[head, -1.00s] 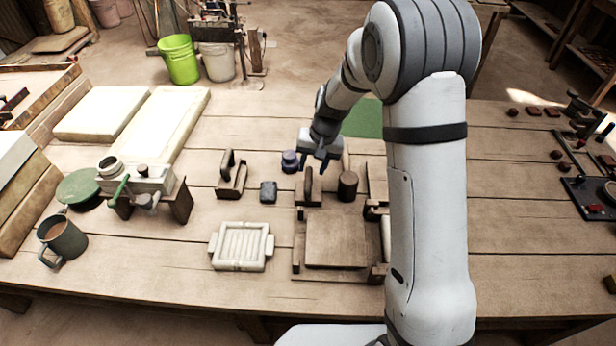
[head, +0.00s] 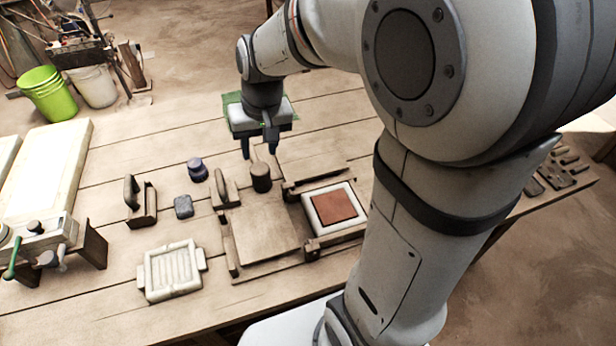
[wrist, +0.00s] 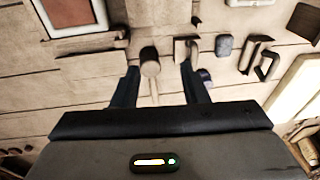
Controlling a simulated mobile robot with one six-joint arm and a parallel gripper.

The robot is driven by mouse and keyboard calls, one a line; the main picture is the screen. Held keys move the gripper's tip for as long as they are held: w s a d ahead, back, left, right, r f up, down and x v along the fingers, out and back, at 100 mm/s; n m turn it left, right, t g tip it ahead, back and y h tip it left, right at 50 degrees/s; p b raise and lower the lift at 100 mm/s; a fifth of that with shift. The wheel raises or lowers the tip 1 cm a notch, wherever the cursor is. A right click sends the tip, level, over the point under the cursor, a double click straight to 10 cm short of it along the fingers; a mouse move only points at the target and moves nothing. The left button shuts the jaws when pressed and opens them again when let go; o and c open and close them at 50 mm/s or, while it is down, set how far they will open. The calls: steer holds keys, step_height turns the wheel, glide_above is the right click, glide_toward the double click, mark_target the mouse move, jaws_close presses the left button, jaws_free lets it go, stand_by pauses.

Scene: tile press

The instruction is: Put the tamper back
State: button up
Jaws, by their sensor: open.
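The tamper (head: 260,179), which I take to be the dark brown wooden cylinder, stands at the back of the wooden press frame (head: 232,258). In the wrist view the tamper (wrist: 149,66) shows between my fingers, with a pale handle toward me. My gripper (head: 258,152) is open and empty above it in the head view; its fingers (wrist: 160,72) sit either side of the tamper in the wrist view. I cannot tell whether they touch it. A white mould with a red-brown clay square (head: 335,207) sits at the press's right side.
A handled wooden block (head: 225,188) stands close left of the tamper. Further left are a dark blue jar (head: 198,170), a grey block (head: 183,206) and another handled tool (head: 140,205). A white ribbed mould (head: 172,271) lies in front.

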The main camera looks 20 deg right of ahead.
steer(key=s+d+r, duration=0.1)
steer(key=s+d, duration=0.1)
steer(key=s, duration=0.5)
steer(key=s+d+r+t+h, duration=0.1)
steer(key=s+d, duration=0.2)
steer(key=s, duration=0.3)
steer(key=shift+s+d, duration=0.3)
steer(key=shift+s, duration=0.05)
